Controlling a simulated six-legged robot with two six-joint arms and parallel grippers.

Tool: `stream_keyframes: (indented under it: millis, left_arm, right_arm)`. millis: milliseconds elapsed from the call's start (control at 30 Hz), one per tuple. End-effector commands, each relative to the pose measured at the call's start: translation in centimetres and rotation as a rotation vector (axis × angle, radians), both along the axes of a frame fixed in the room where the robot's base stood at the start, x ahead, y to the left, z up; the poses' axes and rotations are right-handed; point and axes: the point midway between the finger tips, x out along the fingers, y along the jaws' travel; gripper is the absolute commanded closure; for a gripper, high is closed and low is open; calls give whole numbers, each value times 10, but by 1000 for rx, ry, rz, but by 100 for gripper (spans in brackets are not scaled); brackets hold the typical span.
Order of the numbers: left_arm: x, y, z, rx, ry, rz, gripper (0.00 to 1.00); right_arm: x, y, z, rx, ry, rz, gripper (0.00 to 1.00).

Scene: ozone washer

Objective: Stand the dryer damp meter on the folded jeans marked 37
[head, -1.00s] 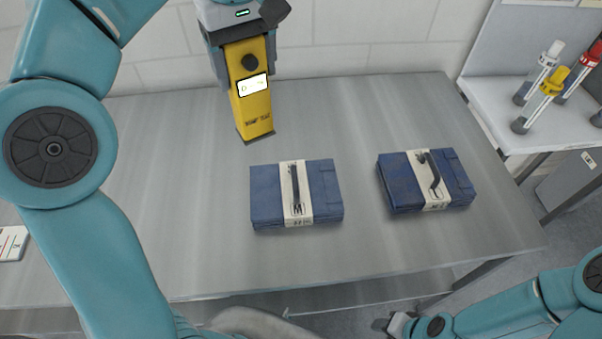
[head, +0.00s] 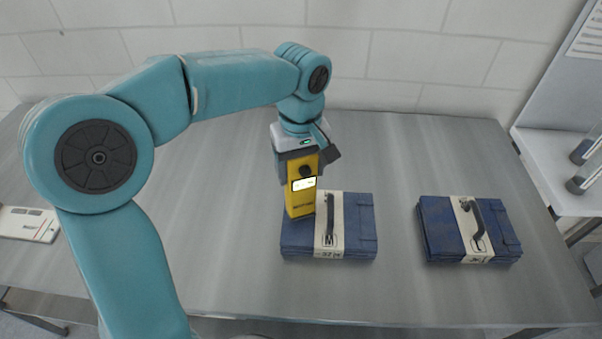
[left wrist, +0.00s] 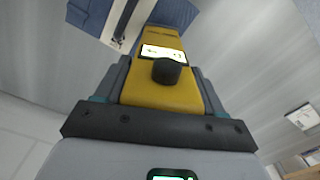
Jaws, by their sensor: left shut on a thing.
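The yellow dryer damp meter (head: 301,197), with a lit display and black knob, is upright in my left gripper (head: 303,164), which is shut on it. Its lower end is over the left part of a folded blue jeans stack (head: 358,227) with a white band; I cannot tell whether they touch. A second jeans stack (head: 436,229) lies to the right. Both bands carry marks too small to read surely. In the left wrist view the meter (left wrist: 165,92) points away between the fingers, with part of the blue jeans (left wrist: 176,13) beyond it. My right gripper is out of view.
Both stacks lie on a grey metal table (head: 200,265) against a white tiled wall. A gap of bare table separates the stacks. A white flat item (head: 28,224) lies far left. A side shelf (head: 545,150) with clear tubes stands right.

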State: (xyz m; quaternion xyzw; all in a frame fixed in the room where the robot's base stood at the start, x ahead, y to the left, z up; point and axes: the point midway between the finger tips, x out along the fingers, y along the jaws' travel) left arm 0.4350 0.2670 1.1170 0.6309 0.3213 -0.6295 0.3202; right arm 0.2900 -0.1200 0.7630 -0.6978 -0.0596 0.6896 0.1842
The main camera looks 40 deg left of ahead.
Motion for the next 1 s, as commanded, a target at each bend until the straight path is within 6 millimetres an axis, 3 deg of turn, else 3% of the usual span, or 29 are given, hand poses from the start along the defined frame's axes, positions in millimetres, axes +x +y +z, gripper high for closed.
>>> stream_keyframes:
  millis: [133, 533, 567, 600, 1000]
  left_arm:
    - [0, 0, -18, 0, 1, 1, 72]
    - [0, -1, -25, 0, 0, 1, 72]
    - [0, -1, -24, -1, 1, 1, 22]
    - [0, -1, -23, -1, 1, 1, 9]
    - [1, -1, -15, 0, -2, 1, 6]
  right_arm:
    - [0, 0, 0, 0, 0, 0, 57]
    - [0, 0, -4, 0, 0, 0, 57]
    - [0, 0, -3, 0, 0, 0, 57]
    - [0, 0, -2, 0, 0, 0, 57]
    - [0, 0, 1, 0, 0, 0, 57]
